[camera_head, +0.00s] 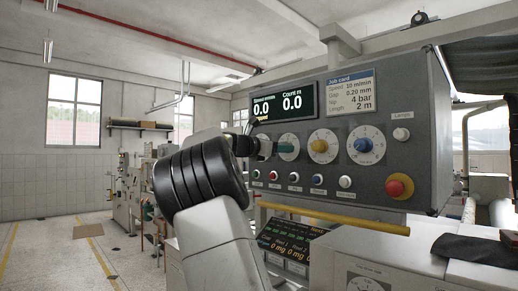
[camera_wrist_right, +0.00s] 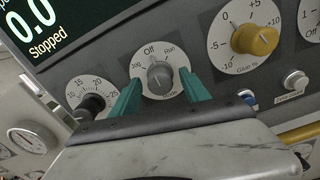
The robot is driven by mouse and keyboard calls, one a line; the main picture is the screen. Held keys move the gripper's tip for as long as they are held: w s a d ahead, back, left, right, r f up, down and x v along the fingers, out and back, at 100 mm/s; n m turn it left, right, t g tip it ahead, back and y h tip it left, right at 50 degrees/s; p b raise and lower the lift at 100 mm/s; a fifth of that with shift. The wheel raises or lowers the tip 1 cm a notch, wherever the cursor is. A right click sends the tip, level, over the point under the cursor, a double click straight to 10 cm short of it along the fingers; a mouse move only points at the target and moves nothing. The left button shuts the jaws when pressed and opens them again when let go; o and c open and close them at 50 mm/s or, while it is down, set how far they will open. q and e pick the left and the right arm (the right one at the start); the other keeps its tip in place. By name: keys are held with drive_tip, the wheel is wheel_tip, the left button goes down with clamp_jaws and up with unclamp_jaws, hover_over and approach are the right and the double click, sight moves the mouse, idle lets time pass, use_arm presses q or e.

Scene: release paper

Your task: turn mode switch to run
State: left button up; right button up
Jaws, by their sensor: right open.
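The mode switch is a grey knob (camera_wrist_right: 160,74) on a round white dial marked Jog, Off and Run, in the middle of the right wrist view. Its pointer seems to face up toward Off, but the mark is too small to be sure. My right gripper (camera_wrist_right: 160,80) is open, with one teal finger on each side of the knob. I cannot tell whether the fingers touch it. My left gripper is not in view.
The dark control panel (camera_head: 400,120) also carries a yellow knob (camera_head: 320,146), a blue knob (camera_head: 363,145), a row of small buttons and a red emergency button (camera_head: 399,186). A yellow bar (camera_head: 340,219) runs below. The display (camera_wrist_right: 50,30) reads Stopped. A black knob (camera_wrist_right: 92,104) is left of the switch.

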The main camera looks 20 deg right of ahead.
clamp_jaws()
drive_tip(key=shift+m, duration=0.4)
drive_tip(key=m, duration=0.7)
drive_tip(key=shift+m, duration=0.7)
idle(0.3)
unclamp_jaws()
